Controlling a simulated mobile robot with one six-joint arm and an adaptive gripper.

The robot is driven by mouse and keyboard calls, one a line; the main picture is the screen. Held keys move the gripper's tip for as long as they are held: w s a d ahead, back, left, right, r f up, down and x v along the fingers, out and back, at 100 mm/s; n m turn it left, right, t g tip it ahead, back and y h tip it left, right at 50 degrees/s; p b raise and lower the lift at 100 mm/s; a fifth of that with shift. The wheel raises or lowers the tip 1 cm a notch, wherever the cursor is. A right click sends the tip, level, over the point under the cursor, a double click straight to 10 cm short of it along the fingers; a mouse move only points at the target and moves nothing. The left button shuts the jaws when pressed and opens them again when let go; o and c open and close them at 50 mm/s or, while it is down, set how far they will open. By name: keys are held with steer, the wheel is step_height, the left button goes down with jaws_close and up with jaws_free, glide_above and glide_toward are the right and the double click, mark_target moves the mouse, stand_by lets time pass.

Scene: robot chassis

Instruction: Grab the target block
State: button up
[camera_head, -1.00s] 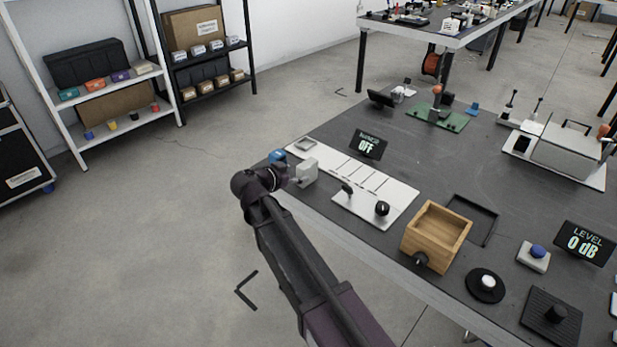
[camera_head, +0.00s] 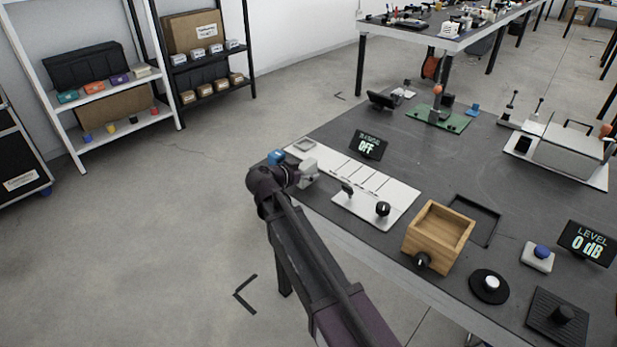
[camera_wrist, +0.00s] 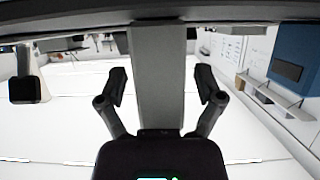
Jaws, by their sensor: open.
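A small blue block (camera_head: 277,157) shows at the left corner of the dark table, just beyond the end of my arm. A blue shape (camera_wrist: 293,55) fills the upper right of the wrist view; I cannot tell whether it is the same block. My gripper (camera_wrist: 160,85) has its two dark fingers spread wide, one on each side of a grey upright bar (camera_wrist: 160,60). I cannot tell what that bar belongs to. In the head view my arm's end is at the table's left edge, beside a light grey piece (camera_head: 308,168), and my fingers cannot be made out.
A white slotted plate (camera_head: 355,172) with a black knob (camera_head: 382,209) lies right of my arm. A small display reading OFF (camera_head: 368,144) stands behind it. A wooden box (camera_head: 438,236) is farther right. Shelves (camera_head: 110,85) stand at left.

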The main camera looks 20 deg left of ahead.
steer(key=shift+w, duration=0.1)
stand_by(0.5)
jaws_close()
